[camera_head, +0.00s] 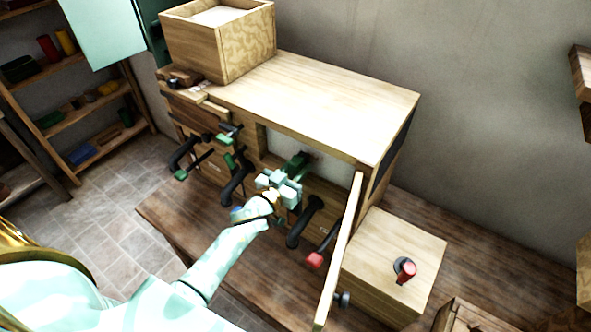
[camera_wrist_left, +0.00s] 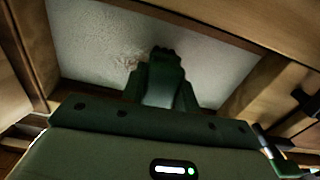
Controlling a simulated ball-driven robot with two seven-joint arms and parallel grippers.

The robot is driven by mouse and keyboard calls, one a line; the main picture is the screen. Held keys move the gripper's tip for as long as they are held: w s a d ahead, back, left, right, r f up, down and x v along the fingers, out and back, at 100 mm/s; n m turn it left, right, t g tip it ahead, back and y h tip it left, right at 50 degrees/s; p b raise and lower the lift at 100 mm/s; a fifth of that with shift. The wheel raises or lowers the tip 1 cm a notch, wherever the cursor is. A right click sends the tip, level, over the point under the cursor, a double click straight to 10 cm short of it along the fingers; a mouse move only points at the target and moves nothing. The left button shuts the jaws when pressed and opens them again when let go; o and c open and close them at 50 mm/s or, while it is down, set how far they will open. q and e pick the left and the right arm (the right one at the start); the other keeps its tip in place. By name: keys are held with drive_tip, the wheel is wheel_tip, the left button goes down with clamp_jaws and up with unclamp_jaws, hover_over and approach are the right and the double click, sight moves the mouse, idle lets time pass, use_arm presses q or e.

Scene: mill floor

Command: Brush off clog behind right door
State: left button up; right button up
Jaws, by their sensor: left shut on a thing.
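The wooden mill cabinet (camera_head: 330,95) has an opening in its front. The right door (camera_head: 341,250) stands open, seen nearly edge-on. My left gripper (camera_head: 298,163) reaches into the opening, left of that door. In the left wrist view its dark green fingers (camera_wrist_left: 162,85) point at a pale, grainy surface (camera_wrist_left: 95,40) inside a wooden frame. A faint brownish, speckled patch shows left of the fingertips; I cannot tell whether it is the clog. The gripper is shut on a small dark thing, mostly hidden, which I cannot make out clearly. My right gripper is out of view.
Black curved handles and levers, one red-tipped (camera_head: 315,260), stick out along the cabinet front. A wooden box (camera_head: 395,250) with a red-and-grey object (camera_head: 404,268) stands right of the door. An open bin (camera_head: 225,40) sits on top. Shelves (camera_head: 85,115) stand at left.

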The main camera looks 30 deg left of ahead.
use_arm(q)
drive_tip(key=shift+w, duration=0.35)
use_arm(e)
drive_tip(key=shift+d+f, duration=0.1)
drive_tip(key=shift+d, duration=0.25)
use_arm(q)
drive_tip(key=shift+w+d, duration=0.15)
drive_tip(key=shift+w, duration=0.5)
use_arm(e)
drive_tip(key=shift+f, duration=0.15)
use_arm(q)
drive_tip(key=shift+d, duration=0.1)
